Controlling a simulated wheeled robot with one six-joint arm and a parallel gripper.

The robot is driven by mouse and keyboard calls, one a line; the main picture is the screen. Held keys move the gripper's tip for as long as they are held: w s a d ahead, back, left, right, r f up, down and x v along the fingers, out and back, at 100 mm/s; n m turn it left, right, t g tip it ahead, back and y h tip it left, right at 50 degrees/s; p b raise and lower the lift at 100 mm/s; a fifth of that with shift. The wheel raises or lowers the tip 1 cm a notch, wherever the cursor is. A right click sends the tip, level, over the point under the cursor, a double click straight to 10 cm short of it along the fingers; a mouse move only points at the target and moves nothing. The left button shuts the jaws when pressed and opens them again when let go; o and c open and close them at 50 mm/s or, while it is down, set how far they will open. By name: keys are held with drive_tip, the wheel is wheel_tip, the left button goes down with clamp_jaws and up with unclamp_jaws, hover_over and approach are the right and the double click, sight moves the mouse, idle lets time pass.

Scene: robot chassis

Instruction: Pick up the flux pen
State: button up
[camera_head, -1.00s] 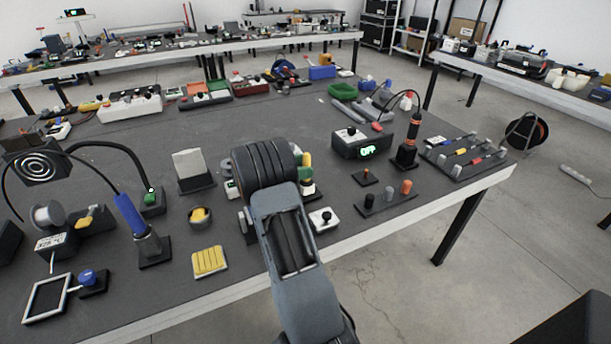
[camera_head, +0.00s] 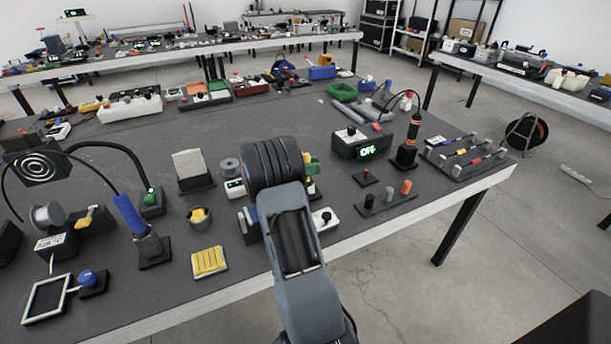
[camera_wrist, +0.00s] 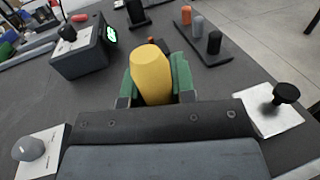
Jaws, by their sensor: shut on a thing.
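The flux pen appears to be the yellow, rounded piece (camera_wrist: 151,75) in the wrist view, seen end-on between two green finger pads. My gripper (camera_wrist: 158,84) is shut on it, with a pad against each side. In the head view, my wrist and arm cover most of the pen. Green and yellow parts of gripper and pen (camera_head: 310,163) show just right of my dark wrist, above the bench. The pen's lower end is hidden.
A white block with a black knob (camera_wrist: 270,108) is close on the right, and one with a grey knob (camera_wrist: 30,150) on the left. A black box with a green display (camera_head: 362,144) and a rack of short pegs (camera_head: 387,199) stand to the right. The bench front edge is near.

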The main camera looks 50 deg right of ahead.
sight(312, 181)
drive_tip(key=shift+c, duration=0.5)
drive_tip(key=shift+r, duration=0.1)
drive_tip(key=shift+r, duration=0.2)
wheel_tip(312, 181, up, 3)
drive_tip(key=shift+s+r+p, duration=0.1)
drive_tip(key=shift+p, duration=0.25)
drive_tip(key=s+a+r+p, duration=0.1)
drive_tip(key=s+a+r, duration=0.7)
drive_tip(key=a+r, duration=0.1)
drive_tip(key=shift+s+a, duration=0.4)
drive_tip(key=shift+a, duration=0.45)
drive_tip(key=shift+r, duration=0.1)
